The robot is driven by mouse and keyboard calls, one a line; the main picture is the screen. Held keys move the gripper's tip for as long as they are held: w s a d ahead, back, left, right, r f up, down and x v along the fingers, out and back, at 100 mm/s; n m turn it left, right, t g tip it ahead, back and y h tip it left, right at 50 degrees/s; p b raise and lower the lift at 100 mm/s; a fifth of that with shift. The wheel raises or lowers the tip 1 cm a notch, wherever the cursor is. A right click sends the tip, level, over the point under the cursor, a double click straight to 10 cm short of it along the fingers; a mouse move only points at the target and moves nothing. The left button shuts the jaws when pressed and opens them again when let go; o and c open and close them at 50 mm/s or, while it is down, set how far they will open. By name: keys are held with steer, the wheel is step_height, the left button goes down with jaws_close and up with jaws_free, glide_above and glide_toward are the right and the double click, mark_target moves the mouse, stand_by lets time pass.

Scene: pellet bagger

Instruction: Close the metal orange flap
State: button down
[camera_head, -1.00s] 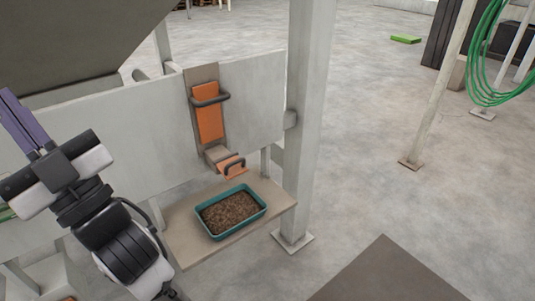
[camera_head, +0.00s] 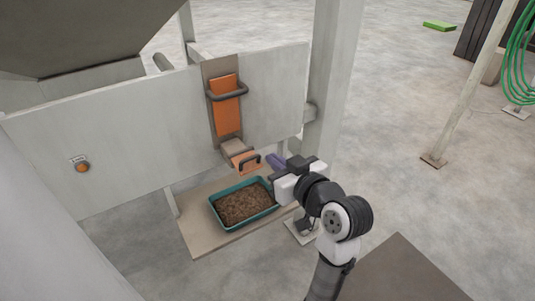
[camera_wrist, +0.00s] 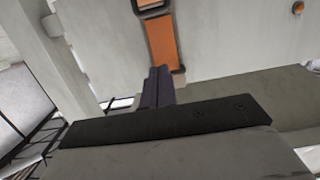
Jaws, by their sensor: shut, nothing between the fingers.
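A small orange flap (camera_head: 244,160) with a dark handle sits at the lower mouth of a metal chute and tilts outward. An orange plate (camera_head: 227,118) with a dark bar handle stands on a grey backing above it, and also shows in the wrist view (camera_wrist: 163,45). My gripper (camera_head: 275,162) is just right of the small flap's handle, with its purple fingers shut and empty. I cannot tell whether it touches the handle. In the wrist view, the shut fingers (camera_wrist: 158,88) point toward the panel below the plate, and the small flap is not clearly visible.
A teal tray (camera_head: 217,219) of brown pellets rests on a beige shelf (camera_head: 196,238) under the chute. A white post (camera_head: 338,80) stands close on the right. An orange button (camera_head: 82,167) is on the panel at left. Floor at right is mostly clear.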

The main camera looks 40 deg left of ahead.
steer(key=w+a+f+p, duration=0.2)
steer(key=a+f, duration=0.3)
steer(key=a, duration=0.4)
steer(key=shift+w+f+p, duration=0.35)
steer(key=shift+w+p, duration=0.05)
steer(key=shift+w, duration=0.35)
steer(key=shift+f, duration=0.1)
steer(key=shift+d+f+y+b, duration=0.2)
steer(key=shift+y+b, duration=0.1)
steer(key=shift+b, duration=0.9)
